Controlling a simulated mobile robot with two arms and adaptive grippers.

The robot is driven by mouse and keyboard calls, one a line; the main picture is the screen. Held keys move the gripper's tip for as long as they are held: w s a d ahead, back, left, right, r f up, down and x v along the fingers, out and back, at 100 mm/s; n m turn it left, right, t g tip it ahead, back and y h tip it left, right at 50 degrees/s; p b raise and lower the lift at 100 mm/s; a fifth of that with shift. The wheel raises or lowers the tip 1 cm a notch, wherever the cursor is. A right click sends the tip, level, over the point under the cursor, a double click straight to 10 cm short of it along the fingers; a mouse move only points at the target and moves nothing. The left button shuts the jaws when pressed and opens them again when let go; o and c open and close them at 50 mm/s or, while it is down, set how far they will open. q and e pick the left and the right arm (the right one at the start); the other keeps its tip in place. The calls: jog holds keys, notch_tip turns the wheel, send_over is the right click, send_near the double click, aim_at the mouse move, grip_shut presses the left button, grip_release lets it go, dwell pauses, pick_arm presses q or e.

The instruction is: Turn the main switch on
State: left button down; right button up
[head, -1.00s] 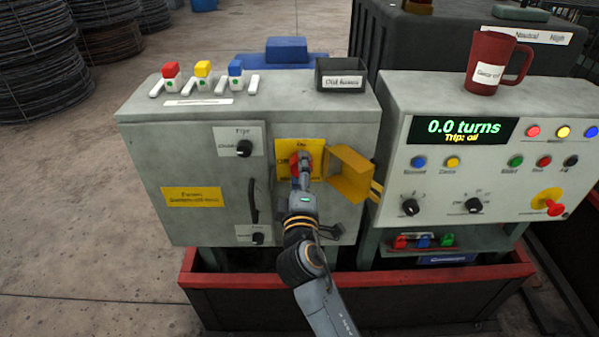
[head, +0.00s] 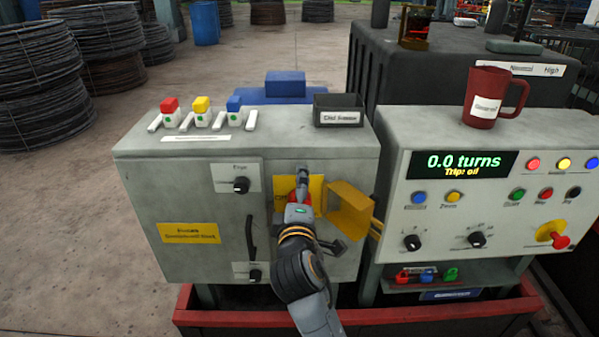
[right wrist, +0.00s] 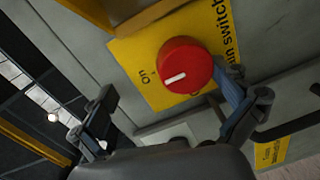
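The main switch is a red round knob (right wrist: 186,65) with a white mark, on a yellow plate (right wrist: 150,55) lettered "…n switch". In the right wrist view the mark points roughly toward the "On" lettering. In the head view my right gripper (head: 303,182) covers most of the knob and plate (head: 318,190). In the right wrist view its fingers (right wrist: 168,108) are spread wide. I cannot tell if the near finger touches the knob. My left gripper is out of view.
A yellow cover (head: 350,208) stands open right of the switch. A black handle (head: 250,236) and dark selector knobs (head: 241,185) are left of it. The right console (head: 395,190) carries a display (head: 458,164) reading "0.0 turns", "Trip: oil". A red mug (head: 484,98) stands on it.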

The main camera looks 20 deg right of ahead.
aim_at(298, 158)
jog(key=shift+t, duration=0.8)
jog(key=r, duration=0.4)
jog(key=s+r, duration=0.1)
jog(key=r, duration=0.2)
jog(key=shift+r, duration=0.1)
jog(key=shift+g, duration=0.8)
jog(key=f, duration=0.4)
jog(key=w+f, duration=0.1)
jog(key=f, duration=0.1)
jog(key=shift+a, duration=0.2)
jog(key=shift+s+a+r, duration=0.1)
jog(key=shift+s+a, duration=0.1)
jog(key=shift+s, duration=0.15)
jog(key=shift+c, duration=0.4)
jog(key=shift+s+a+f, duration=0.15)
jog(key=shift+s+f, duration=0.05)
jog(key=shift+s, duration=0.15)
jog(key=shift+s+a, duration=0.2)
jog(key=shift+s, duration=0.35)
jog(key=f+v, duration=0.2)
jog(key=v, duration=1.2)
jog(key=shift+d+f, duration=0.15)
jog(key=shift+d, duration=0.05)
jog(key=shift+s, duration=0.1)
